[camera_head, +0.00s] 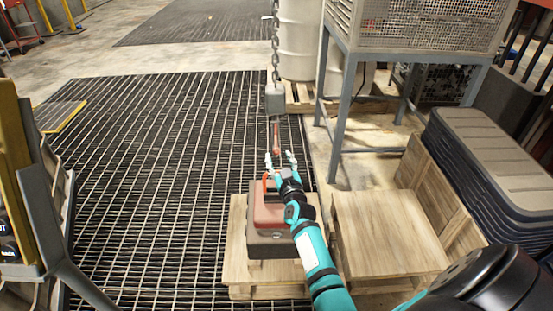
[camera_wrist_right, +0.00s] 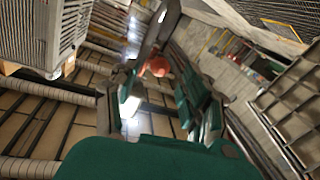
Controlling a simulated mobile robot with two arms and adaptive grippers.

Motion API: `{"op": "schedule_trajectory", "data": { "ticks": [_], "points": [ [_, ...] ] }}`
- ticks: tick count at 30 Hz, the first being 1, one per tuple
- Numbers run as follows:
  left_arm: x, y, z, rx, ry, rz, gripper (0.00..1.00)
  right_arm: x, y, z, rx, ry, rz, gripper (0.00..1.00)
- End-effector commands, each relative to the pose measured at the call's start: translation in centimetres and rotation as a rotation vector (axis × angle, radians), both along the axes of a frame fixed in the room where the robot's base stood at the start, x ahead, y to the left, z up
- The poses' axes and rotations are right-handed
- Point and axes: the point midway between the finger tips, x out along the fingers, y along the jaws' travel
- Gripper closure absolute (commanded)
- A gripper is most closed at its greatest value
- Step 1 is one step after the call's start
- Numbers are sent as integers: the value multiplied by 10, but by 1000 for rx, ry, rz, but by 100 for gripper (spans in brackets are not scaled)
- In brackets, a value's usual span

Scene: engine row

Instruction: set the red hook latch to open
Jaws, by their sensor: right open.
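A grey hoist block (camera_head: 274,98) hangs on a chain over the grating. Below it hangs a narrow red piece (camera_head: 277,135), which looks like the red hook latch. In the wrist view a red-orange part (camera_wrist_right: 157,66) sits beside a dark, blurred bar, beyond and between my fingertips. My right gripper (camera_head: 281,158) is open, just below the red piece in the head view. Its fingers (camera_wrist_right: 165,95) stand apart with nothing clearly between them. I cannot tell whether they touch the latch, or whether the latch is open or closed. My left gripper is out of view.
A red and dark case (camera_head: 270,213) with an orange-red loop (camera_head: 266,183) rests on a wooden pallet (camera_head: 236,265) under my right arm. A steel-legged mesh cage (camera_head: 345,95), a wooden crate (camera_head: 385,235) and stacked grey lids (camera_head: 495,160) stand to the right.

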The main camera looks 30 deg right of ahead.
Motion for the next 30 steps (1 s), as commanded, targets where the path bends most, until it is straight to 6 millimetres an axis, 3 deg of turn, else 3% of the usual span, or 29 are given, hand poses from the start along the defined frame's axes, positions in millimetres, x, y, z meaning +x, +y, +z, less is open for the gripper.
{"op": "schedule_trajectory", "data": {
  "ticks": [3,9,20,30],
  "points": [
    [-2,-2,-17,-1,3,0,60,20,-7,-4,1,-3,-1,54],
    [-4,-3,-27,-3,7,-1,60,39,-15,-2,0,0,-1,54],
    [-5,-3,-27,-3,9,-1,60,42,-16,0,0,1,0,55],
    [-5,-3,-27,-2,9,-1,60,42,-15,0,0,1,1,100]
  ]
}}
